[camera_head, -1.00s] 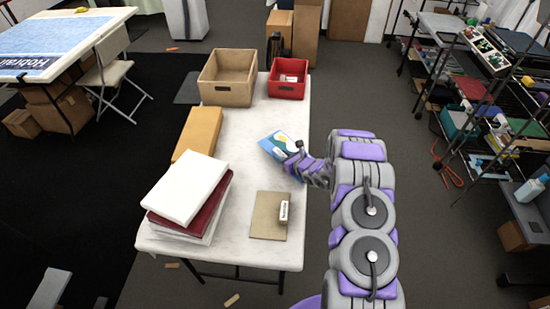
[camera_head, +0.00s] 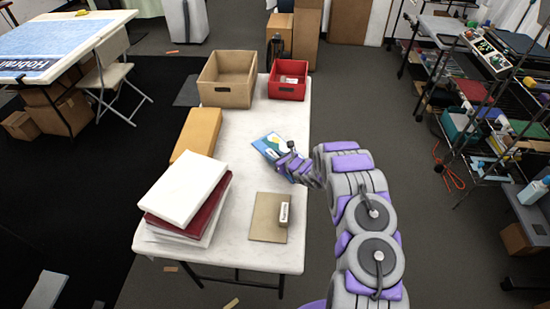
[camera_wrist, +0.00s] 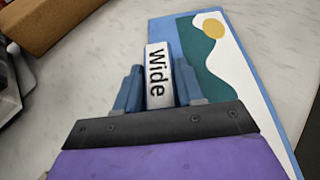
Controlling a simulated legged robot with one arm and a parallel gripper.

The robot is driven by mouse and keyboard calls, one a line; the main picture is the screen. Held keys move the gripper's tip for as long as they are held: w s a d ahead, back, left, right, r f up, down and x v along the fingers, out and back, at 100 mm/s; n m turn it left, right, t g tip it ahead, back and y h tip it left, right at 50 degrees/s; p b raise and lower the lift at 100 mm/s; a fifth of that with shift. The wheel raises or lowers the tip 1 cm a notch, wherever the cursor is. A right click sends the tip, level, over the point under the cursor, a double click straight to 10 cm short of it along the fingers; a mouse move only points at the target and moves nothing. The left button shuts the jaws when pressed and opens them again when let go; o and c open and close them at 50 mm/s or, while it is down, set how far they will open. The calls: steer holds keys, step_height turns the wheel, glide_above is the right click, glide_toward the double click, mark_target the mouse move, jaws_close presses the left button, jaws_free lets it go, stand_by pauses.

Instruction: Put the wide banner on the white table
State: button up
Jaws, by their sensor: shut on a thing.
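The wide banner (camera_wrist: 226,65) is a flat blue, green and white sheet with a yellow circle and a white block labelled "Wide" (camera_wrist: 157,77). My gripper (camera_wrist: 160,85) is shut on that labelled block. In the head view the banner (camera_head: 268,145) is at my gripper (camera_head: 286,159), over the right part of the white table (camera_head: 236,142). In the wrist view the marble-like tabletop (camera_wrist: 112,48) lies behind it. I cannot tell whether the banner touches the top. Its lower part is hidden by my gripper.
On the white table are a tan box (camera_head: 226,94), a red bin (camera_head: 288,93), an orange-brown box (camera_head: 199,131), a stack of boxes (camera_head: 186,187) and a brown board with a label block (camera_head: 266,228). The table's middle is clear. Another table with a "Hobrail" banner (camera_head: 50,52) stands left.

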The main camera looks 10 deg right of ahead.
steer(key=o, duration=1.1)
